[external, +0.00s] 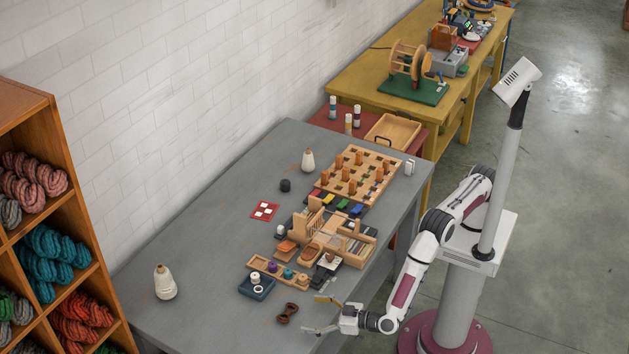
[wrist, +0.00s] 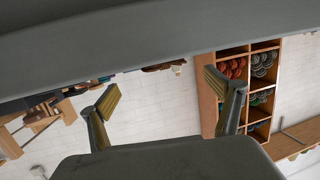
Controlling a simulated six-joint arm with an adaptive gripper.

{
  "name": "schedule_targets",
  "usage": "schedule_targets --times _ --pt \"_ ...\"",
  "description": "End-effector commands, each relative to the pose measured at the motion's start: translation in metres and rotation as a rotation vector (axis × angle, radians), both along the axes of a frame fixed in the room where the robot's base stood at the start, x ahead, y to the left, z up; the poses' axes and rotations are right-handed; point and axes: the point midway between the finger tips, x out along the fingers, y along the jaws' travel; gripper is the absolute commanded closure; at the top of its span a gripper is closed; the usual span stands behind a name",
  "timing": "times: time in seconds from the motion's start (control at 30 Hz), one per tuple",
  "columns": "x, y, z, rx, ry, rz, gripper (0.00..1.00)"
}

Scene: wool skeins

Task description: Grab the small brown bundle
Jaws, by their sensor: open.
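The small brown bundle (external: 287,313), a dark twisted skein, lies on the grey table near its front edge in the external view. My gripper (external: 318,315) is just to its right, fingers spread and pointing left toward it. They look apart from it, with nothing between them. In the wrist view my open gripper (wrist: 162,92) shows both fingers with a gap between. A small brown shape (wrist: 165,66) sits at the table's edge beyond the gap, probably the bundle, mostly hidden by the table's line of sight.
A white cone (external: 165,283) is at far left. The grey table (external: 215,325) is bare left of the bundle. A shelf of skeins (external: 60,215) stands at left.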

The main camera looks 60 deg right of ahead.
Motion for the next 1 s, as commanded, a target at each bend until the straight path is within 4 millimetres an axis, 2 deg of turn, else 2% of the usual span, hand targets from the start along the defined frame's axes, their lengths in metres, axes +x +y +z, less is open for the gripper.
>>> schedule_targets --times 0.2,0.67,1.0 --pt "0.016 0.003 -0.004 0.001 0.001 -0.001 0.09" --pt "0.020 0.004 -0.004 0.000 0.001 0.000 0.09" --pt "0.039 0.013 -0.007 0.001 0.001 -0.001 0.09"
